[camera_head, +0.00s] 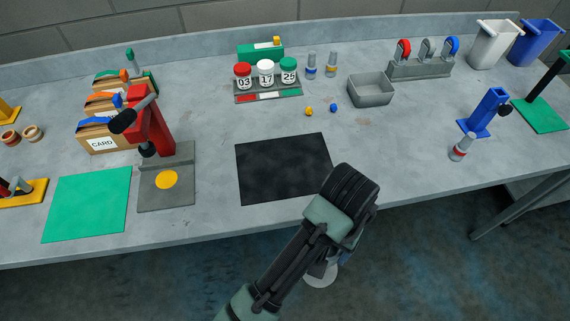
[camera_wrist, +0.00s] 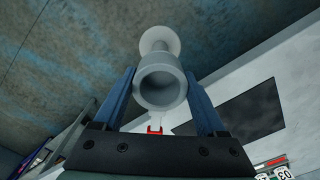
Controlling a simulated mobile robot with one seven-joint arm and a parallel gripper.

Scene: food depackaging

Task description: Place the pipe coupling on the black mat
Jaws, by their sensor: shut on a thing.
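The pipe coupling (camera_wrist: 160,85) is pale grey, with a round open socket facing the camera and a wider round flange beyond it. It sits between the two blue fingers of my gripper (camera_wrist: 159,76), which is shut on it. In the head view the coupling's pale end (camera_head: 321,277) shows below my wrist, off the bench's front edge and over the floor; my arm hides most of it and the fingers. The black mat (camera_head: 283,168) lies flat and empty on the bench, up and left of my wrist. It also shows in the wrist view (camera_wrist: 240,114), right of the fingers.
Left of the mat stand a red press (camera_head: 153,127) on a grey plate and a green mat (camera_head: 88,205). Behind it are a rack of labelled jars (camera_head: 266,80), a grey bin (camera_head: 371,90) and two small knobs. A small cylinder (camera_head: 461,147) stands to the right.

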